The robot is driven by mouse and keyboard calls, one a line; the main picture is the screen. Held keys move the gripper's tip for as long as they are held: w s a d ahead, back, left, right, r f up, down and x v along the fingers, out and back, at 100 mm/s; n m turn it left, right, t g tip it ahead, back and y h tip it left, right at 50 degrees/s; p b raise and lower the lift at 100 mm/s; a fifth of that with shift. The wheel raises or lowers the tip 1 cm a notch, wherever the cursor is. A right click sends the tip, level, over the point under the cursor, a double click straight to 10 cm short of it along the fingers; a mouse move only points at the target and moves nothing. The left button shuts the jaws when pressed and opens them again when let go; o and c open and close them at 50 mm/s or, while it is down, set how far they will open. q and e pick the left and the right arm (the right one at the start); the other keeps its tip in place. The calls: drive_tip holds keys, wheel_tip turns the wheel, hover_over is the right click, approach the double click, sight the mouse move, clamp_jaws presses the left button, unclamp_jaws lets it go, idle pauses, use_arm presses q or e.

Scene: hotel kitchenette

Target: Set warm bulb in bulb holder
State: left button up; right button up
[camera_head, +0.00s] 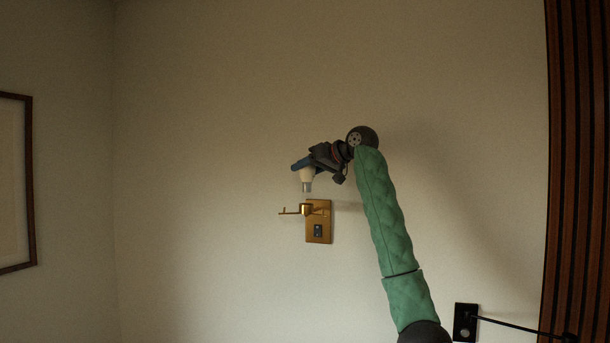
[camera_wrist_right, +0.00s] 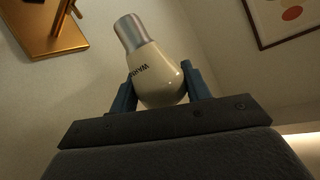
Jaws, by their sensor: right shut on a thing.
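My right gripper (camera_head: 301,166) is shut on the warm bulb (camera_head: 307,177), with the bulb's metal base pointing down. In the right wrist view the cream bulb (camera_wrist_right: 160,78), marked with letters that look like "WARM", sits between the two blue fingers of the gripper (camera_wrist_right: 157,92). The brass bulb holder (camera_head: 306,209) is on a brass wall plate (camera_head: 319,235), just below the bulb, with a small gap between them. Part of the brass fixture (camera_wrist_right: 55,45) shows at the upper left of the right wrist view. My left gripper is not in view.
A dark switch (camera_head: 318,230) sits on the brass plate. A black wall fitting with a thin rod (camera_head: 466,322) is at the lower right, near a dark slatted panel (camera_head: 577,150). A framed picture (camera_head: 32,180) hangs at the left. The wall around the holder is clear.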

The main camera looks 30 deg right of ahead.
sight(307, 185)
drive_tip(key=shift+s+a+f+n+y, duration=0.2)
drive_tip(key=shift+a+f+n+y, duration=0.15)
drive_tip(key=shift+f, duration=0.25)
drive_tip(key=shift+s+a+f+n+g+y, duration=0.2)
drive_tip(key=shift+s+f+n+g+y, duration=0.1)
drive_tip(key=shift+f+n+y, duration=0.1)
drive_tip(key=shift+f+b, duration=1)
drive_tip(key=shift+f, duration=0.15)
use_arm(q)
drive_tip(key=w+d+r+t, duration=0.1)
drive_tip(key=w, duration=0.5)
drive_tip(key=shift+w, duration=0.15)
use_arm(e)
drive_tip(key=shift+f, duration=0.25)
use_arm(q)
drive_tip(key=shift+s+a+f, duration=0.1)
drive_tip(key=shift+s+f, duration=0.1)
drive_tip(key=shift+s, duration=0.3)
use_arm(e)
drive_tip(key=shift+f, duration=0.1)
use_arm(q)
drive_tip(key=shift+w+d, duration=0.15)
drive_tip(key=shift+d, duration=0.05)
